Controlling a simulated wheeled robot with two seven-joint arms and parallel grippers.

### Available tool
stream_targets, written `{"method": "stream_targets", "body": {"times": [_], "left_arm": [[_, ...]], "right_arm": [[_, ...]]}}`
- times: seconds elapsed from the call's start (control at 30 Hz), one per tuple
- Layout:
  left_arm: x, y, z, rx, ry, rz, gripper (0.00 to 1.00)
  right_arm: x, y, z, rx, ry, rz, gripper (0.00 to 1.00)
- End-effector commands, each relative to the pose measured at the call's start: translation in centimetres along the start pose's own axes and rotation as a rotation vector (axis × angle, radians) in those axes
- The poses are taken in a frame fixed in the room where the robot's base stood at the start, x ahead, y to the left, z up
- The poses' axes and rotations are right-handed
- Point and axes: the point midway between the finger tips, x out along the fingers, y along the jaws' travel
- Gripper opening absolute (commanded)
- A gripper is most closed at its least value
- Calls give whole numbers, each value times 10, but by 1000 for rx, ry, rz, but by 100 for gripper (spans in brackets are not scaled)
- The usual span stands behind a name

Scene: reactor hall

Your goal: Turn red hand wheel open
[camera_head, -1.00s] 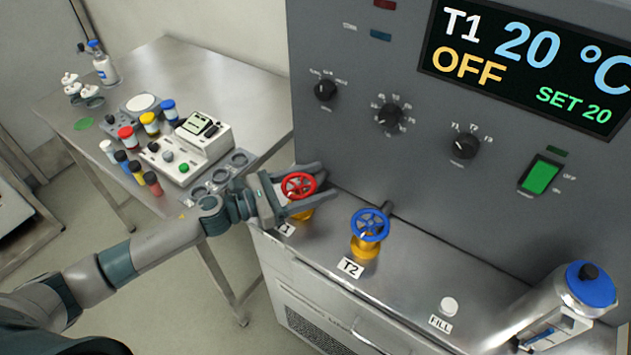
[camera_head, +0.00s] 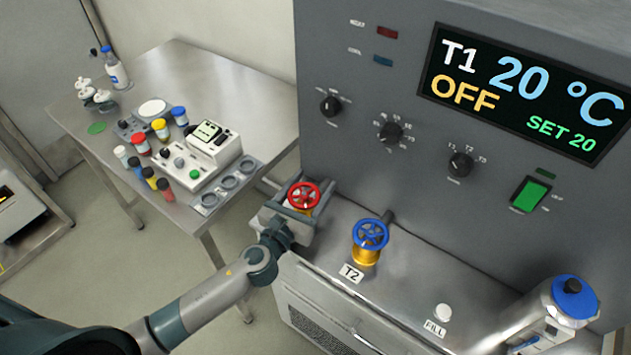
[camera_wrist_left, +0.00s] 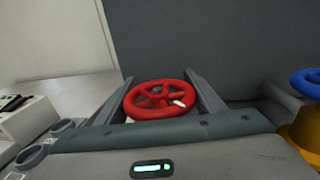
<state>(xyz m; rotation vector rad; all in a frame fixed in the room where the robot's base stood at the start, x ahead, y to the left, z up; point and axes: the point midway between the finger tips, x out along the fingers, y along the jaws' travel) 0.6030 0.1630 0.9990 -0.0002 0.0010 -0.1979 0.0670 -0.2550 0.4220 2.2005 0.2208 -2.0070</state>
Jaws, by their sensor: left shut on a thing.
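The red hand wheel (camera_head: 304,195) sits on its valve at the left end of the grey machine's metal ledge. My left gripper (camera_head: 303,197) is around it, with one finger on each side of the rim. In the left wrist view the red wheel (camera_wrist_left: 158,99) lies between the two fingers (camera_wrist_left: 160,98), and a small white mark shows on its right side. The gripper is shut on the wheel. The valve body below is mostly hidden by the gripper. My right gripper is not in view.
A blue hand wheel (camera_head: 370,234) on a yellow valve, labelled T2, stands close to the right. A blue-lidded steel vessel (camera_head: 557,310) is at the far right. A side table (camera_head: 165,75) with vials and a small device is at left.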

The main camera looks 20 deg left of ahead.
Motion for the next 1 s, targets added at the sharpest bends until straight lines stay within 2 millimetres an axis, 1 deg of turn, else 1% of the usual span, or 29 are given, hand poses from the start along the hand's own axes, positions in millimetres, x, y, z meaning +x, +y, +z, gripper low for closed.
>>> {"method": "stream_targets", "body": {"times": [0.03,0.1,0.37,0.7,1.0], "left_arm": [[0,0,2,-6,1,48,40],[0,2,2,-6,1,114,40],[-2,12,-1,-6,2,363,40],[-8,23,-3,-4,2,671,40],[-13,29,-2,-2,2,851,40]], "right_arm": [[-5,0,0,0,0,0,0],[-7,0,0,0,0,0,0],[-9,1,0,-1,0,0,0],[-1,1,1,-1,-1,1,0],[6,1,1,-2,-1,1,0]]}}
